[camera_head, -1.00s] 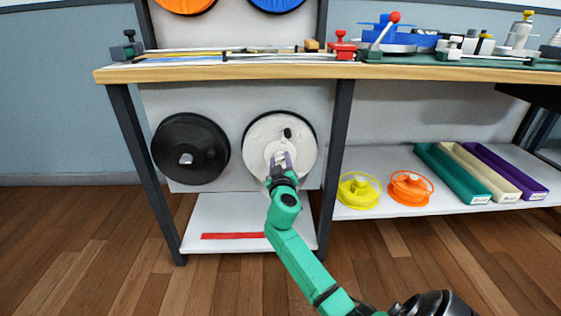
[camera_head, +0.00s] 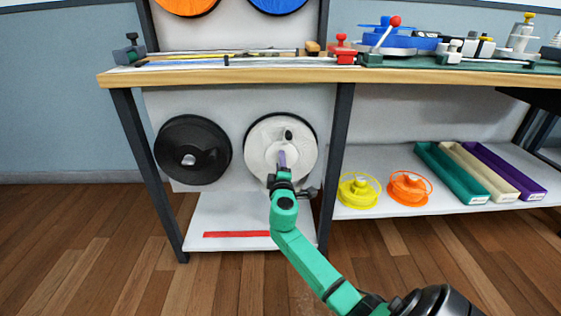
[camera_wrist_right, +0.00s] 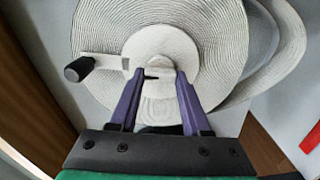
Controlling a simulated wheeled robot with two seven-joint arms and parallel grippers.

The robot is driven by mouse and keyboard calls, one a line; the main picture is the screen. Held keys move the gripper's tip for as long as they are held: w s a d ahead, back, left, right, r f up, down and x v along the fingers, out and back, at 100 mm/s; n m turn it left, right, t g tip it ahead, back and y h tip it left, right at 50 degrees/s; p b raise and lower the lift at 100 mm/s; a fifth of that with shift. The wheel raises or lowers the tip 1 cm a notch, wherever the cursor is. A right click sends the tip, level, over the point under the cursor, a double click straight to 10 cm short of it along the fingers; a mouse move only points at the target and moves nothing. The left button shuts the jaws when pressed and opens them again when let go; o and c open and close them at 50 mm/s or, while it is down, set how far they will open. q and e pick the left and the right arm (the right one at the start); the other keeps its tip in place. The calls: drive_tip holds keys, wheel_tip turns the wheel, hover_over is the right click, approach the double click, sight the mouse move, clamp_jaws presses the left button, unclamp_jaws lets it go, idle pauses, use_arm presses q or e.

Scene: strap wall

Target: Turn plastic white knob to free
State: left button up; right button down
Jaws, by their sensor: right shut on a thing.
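The white spool (camera_head: 258,143) hangs on the panel under the bench, right of the black one. It also shows in the wrist view (camera_wrist_right: 100,30). At its middle is a round white hub with a white plastic knob (camera_wrist_right: 160,100). A short crank with a black handle (camera_wrist_right: 79,68) reaches out from the hub; in the head view the black handle (camera_head: 288,134) is above the hub. My right gripper (camera_head: 282,160) has its purple fingers on both sides of the knob and is shut on it. In the head view the gripper hides most of the knob. My left gripper is out of view.
A black spool (camera_head: 190,140) hangs to the left. A dark table leg (camera_head: 338,150) stands close on the right. Below is a white shelf (camera_head: 225,215) with a red strip (camera_head: 235,234). Yellow (camera_head: 358,192) and orange (camera_head: 409,190) reels stand on the right shelf.

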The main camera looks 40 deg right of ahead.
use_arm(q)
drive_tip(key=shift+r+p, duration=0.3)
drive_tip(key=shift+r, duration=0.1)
use_arm(e)
drive_tip(key=shift+f+n, duration=0.2)
drive_tip(key=shift+n, duration=1)
drive_tip(key=shift+c, duration=2.1)
unclamp_jaws()
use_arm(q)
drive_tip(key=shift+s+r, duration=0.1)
use_arm(e)
drive_tip(key=shift+o, duration=0.3)
drive_tip(key=shift+r, duration=0.1)
use_arm(q)
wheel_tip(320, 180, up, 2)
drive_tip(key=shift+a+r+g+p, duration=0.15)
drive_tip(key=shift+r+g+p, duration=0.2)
drive_tip(key=shift+p, duration=0.8)
use_arm(e)
drive_tip(key=v, duration=1.4)
drive_tip(key=shift+s+a, duration=0.2)
drive_tip(key=shift+a, duration=0.05)
